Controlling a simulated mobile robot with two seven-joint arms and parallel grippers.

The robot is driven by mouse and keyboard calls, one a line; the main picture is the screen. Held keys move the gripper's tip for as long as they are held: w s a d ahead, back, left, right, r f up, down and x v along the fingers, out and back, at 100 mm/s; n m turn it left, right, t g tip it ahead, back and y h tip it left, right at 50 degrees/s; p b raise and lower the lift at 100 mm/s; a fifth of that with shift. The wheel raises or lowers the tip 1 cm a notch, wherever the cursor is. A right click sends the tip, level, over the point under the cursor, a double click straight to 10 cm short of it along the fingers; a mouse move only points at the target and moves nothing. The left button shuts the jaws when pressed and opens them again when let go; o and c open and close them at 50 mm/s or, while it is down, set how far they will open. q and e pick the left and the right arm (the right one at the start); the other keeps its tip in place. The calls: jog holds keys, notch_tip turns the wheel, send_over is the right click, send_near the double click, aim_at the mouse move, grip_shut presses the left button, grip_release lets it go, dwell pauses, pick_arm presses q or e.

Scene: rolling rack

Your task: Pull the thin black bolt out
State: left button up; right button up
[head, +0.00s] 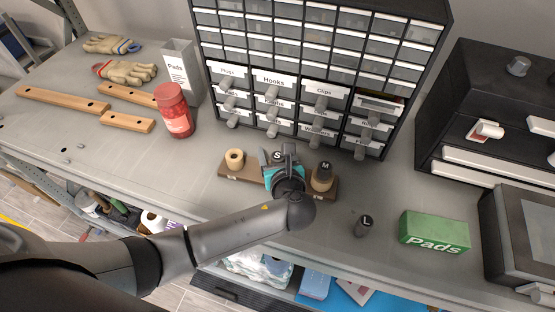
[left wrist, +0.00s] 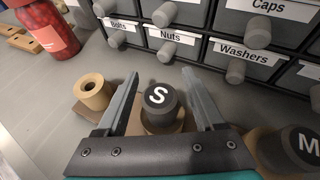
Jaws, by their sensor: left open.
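The black bolt marked S (head: 277,156) stands upright in the middle collar of a wooden rack (head: 228,173). In the left wrist view the S bolt (left wrist: 159,97) shows its round black head between my fingers. My left gripper (left wrist: 160,82) is open, with one finger on each side of that head and gaps visible. A thicker black bolt marked M (head: 325,167) stands in the right collar; it also shows in the left wrist view (left wrist: 302,147). The left collar (head: 235,158) is empty. My left wrist hides part of the rack. My right gripper is out of view.
A black bolt marked L (head: 363,226) stands on the bench (head: 190,165), right of the rack. A green Pads box (head: 434,231) is farther right. The drawer cabinet (head: 300,100) with protruding knobs rises close behind the rack. A red jar (head: 174,110) stands left.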

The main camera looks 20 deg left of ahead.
pick_arm(q)
jog(key=shift+c, duration=0.2)
grip_shut()
dwell(0.3)
